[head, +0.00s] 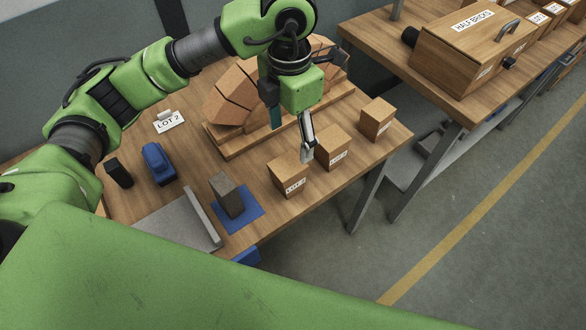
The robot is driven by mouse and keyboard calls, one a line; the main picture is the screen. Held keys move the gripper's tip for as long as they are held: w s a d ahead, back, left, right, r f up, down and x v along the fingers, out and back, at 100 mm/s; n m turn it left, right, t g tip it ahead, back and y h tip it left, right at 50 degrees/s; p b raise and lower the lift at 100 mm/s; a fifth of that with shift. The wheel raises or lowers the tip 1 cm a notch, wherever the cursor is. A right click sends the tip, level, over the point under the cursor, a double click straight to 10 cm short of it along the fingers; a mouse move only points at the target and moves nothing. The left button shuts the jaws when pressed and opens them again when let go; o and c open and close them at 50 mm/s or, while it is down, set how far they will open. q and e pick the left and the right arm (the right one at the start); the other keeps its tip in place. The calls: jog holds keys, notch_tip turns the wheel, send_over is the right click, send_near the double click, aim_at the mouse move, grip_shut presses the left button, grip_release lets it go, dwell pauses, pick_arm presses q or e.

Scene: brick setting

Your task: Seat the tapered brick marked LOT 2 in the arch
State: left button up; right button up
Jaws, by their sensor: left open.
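Three tan tapered bricks with white labels stand in a row near the table's right edge: a near brick (283,170), a middle brick (326,142) and a far brick (371,112). Their labels are too small to read surely. The arch (228,102) of wedge bricks stands on a wooden base (232,150) behind them; my left arm hides part of it. My left gripper (291,143) is open, fingers pointing down, above and behind the near and middle bricks, with nothing seen between its fingers. My right gripper is out of view.
A LOT 2 card (169,122) stands left of the arch. A blue tool (158,163), a black item (118,173), a grey plate (178,225) and a dark block (227,197) on a blue mat (247,216) occupy the near left. A HALF BRICKS box (450,55) sits on another table.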

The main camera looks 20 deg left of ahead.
aim_at(288, 164)
pick_arm(q)
notch_tip(288, 164, down, 8)
jog(key=shift+f+p, duration=0.25)
jog(key=shift+p, duration=0.5)
jog(key=f+p, duration=0.1)
jog(key=f, duration=0.1)
jog(key=a+f+p, duration=0.1)
jog(key=f, duration=0.1)
jog(key=shift+f, duration=0.4)
jog(key=shift+w+d+f, duration=0.1)
jog(key=shift+f, duration=0.15)
jog(key=c, duration=1.4)
